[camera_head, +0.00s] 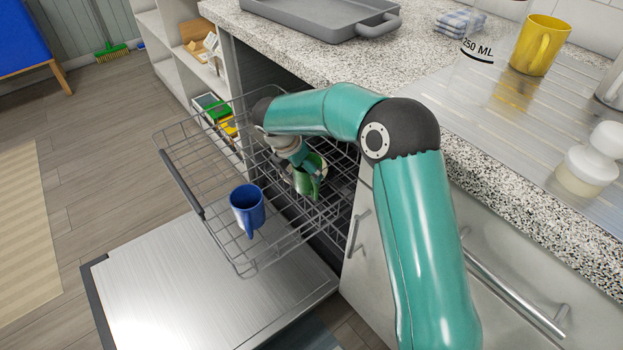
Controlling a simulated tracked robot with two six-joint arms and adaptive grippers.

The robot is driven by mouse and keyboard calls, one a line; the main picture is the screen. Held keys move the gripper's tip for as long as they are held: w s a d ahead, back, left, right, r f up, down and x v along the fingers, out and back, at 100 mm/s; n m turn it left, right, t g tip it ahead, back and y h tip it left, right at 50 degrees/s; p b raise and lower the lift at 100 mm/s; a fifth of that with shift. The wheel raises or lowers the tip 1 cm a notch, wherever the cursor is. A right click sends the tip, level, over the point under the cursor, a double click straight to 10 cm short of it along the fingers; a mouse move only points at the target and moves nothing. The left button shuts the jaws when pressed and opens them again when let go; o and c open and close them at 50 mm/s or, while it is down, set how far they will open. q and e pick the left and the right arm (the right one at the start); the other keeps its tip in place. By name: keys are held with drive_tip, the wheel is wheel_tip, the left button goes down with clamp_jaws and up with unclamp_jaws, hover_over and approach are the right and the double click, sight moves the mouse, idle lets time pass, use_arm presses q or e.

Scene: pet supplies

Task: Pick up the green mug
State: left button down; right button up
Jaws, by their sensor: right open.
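The green mug (308,181) stands in the wire rack (180,178) of the pulled-out dishwasher, toward the counter side. My right gripper (299,160) reaches down over the rack at the mug. Its fingers are at the mug's rim and are partly hidden by my arm and the mug. I cannot tell whether they touch it. The gripper is open. My left gripper is not in view.
A blue mug (247,207) stands in the same rack, nearer the front left. The open dishwasher door (190,290) lies below.

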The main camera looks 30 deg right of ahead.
drive_tip(key=b+x, duration=0.1)
drive_tip(key=x, duration=0.1)
drive_tip(key=b+x, duration=0.1)
drive_tip(key=x, duration=0.2)
drive_tip(key=shift+w+f, duration=0.15)
drive_tip(key=shift+w, duration=0.1)
drive_tip(key=c, duration=1.3)
